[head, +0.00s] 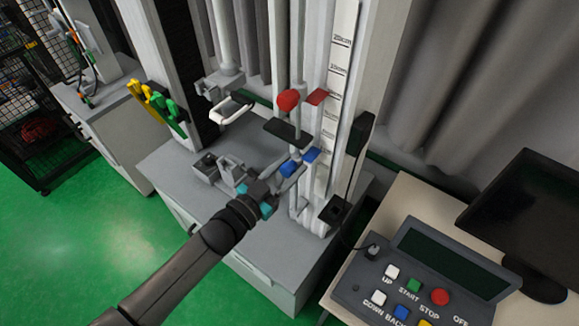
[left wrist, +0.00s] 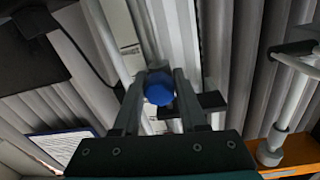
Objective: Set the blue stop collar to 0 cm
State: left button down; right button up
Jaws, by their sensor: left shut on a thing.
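The blue stop collar (head: 288,169) sits on a thin vertical rod at the lower part of the tower. Its blue pointer (head: 312,155) reaches right to the white scale (head: 336,90). The pointer is near the low end of the scale, but I cannot read the exact mark. My left gripper (head: 283,172) is shut on the collar's blue knob. In the left wrist view the blue knob (left wrist: 159,90) sits between the two fingers, which hide its sides. My right gripper is not in view.
A red collar (head: 288,99) with a red pointer (head: 318,97) is higher on the rod. A dark plate (head: 287,132) lies just above the blue collar. A carriage with a white handle (head: 232,108) hangs left. The button panel (head: 420,270) and monitor (head: 527,215) stand at right.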

aim_at(288, 165)
pick_arm(q)
notch_tip(288, 165, up, 5)
jog(key=p, duration=0.3)
jog(key=shift+d+p, duration=0.1)
jog(key=shift+p, duration=0.2)
jog(key=shift+w, duration=0.1)
jog(key=c, duration=0.9)
grip_release()
jog(key=o, duration=0.4)
jog(key=shift+o, duration=0.2)
jog(key=shift+f, duration=0.15)
jog(key=shift+s+a+f, duration=0.1)
jog(key=shift+s+a, duration=0.15)
jog(key=shift+s, duration=0.1)
jog(key=b+v, duration=0.1)
jog(key=v, duration=1.3)
jog(key=shift+s+a+b, duration=0.2)
jog(key=shift+b, duration=0.1)
